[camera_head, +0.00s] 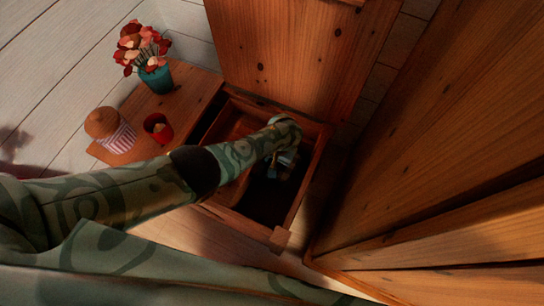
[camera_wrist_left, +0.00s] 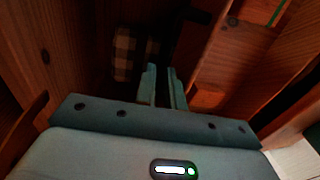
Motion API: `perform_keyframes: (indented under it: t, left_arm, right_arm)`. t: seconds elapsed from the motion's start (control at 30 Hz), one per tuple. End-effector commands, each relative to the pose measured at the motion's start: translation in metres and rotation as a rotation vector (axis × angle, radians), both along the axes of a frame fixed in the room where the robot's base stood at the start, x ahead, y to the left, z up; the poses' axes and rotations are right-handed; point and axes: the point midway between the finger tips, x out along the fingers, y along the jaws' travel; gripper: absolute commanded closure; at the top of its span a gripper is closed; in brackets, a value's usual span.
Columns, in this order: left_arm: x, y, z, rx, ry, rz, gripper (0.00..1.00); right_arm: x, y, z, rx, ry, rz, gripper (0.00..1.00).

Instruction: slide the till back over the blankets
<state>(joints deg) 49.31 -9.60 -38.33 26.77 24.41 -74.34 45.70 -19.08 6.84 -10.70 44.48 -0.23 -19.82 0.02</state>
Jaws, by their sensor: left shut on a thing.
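The wooden chest (camera_head: 237,217) stands open with its lid upright. The till (camera_head: 237,122), a shallow wooden tray, shows in the left part of the chest, partly hidden by my left arm. My left gripper (camera_head: 287,164) reaches down inside the chest near the right. In the left wrist view its fingers (camera_wrist_left: 164,88) are close together, shut on what seems to be the till's edge; the contact is dark. A checked brown blanket (camera_wrist_left: 124,54) lies lower in the chest beside the fingers. My right gripper is not in view.
Left of the chest, a low wooden surface (camera_head: 196,92) holds a teal vase of red flowers (camera_head: 156,77), a red cup (camera_head: 158,128) and a striped jar (camera_head: 117,133). A large wooden piece of furniture (camera_head: 440,130) stands close at the right. The lid (camera_head: 300,60) rises behind.

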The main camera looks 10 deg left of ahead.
Motion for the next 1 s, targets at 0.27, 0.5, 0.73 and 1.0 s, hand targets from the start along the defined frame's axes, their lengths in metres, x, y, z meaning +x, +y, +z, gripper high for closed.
perform_keyframes:
  t: [0.27,0.5,0.73,1.0]
  left_arm:
    - [-0.002,-0.005,-0.001,-0.012,0.002,0.001,0.67]
    - [-0.001,-0.004,0.001,-0.008,0.001,0.001,0.67]
    - [0.0,-0.009,0.04,-0.008,-0.007,0.0,0.67]
    - [-0.003,-0.024,0.116,-0.01,-0.008,-0.001,0.67]
  right_arm:
    - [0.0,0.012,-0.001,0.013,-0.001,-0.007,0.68]
    - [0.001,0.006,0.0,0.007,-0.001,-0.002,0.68]
    - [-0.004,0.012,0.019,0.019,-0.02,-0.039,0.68]
    - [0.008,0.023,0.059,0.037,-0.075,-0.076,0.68]
